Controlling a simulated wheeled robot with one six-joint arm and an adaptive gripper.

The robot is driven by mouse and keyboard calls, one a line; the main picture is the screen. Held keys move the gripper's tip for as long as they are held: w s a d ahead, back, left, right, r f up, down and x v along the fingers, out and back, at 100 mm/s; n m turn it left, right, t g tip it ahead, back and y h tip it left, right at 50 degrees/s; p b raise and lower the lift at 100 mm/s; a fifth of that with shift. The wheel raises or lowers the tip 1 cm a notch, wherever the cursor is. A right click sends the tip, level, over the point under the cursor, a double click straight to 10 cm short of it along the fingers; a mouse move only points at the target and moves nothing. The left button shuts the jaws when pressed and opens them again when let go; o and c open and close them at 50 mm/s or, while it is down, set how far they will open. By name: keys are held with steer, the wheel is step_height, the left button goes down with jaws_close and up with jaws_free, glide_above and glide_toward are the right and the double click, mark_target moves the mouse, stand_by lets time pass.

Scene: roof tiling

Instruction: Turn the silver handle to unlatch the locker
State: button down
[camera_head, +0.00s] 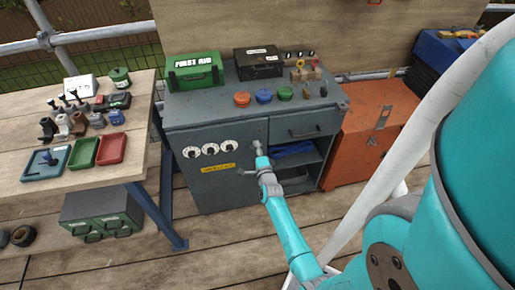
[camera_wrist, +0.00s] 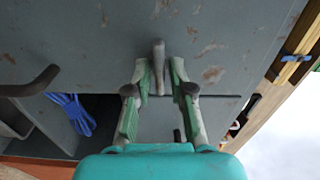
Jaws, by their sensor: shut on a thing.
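The locker is a grey metal cabinet (camera_head: 215,182) with a door on its left, bearing three white dials (camera_head: 209,150) and a yellow label (camera_head: 218,167). My gripper (camera_head: 261,163) is at the right edge of this door. In the wrist view my gripper (camera_wrist: 158,80) has its two green-padded fingers on either side of the silver handle (camera_wrist: 159,50), shut on it. The handle stands out from the grey panel, and its outer end lies between the fingers. In the head view my gripper largely hides the handle. The door looks closed.
A drawer with a dark pull (camera_head: 304,132) and an open shelf with blue rope (camera_head: 293,149) are right of the door. An orange chest (camera_head: 367,130) stands further right. A wooden workbench (camera_head: 75,165) is at left. Plank floor (camera_head: 225,250) lies in front.

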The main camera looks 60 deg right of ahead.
steer(key=shift+m, duration=0.4)
steer(key=c, duration=1.2)
jaws_free()
steer(key=shift+c, duration=0.2)
steer(key=v, duration=1.2)
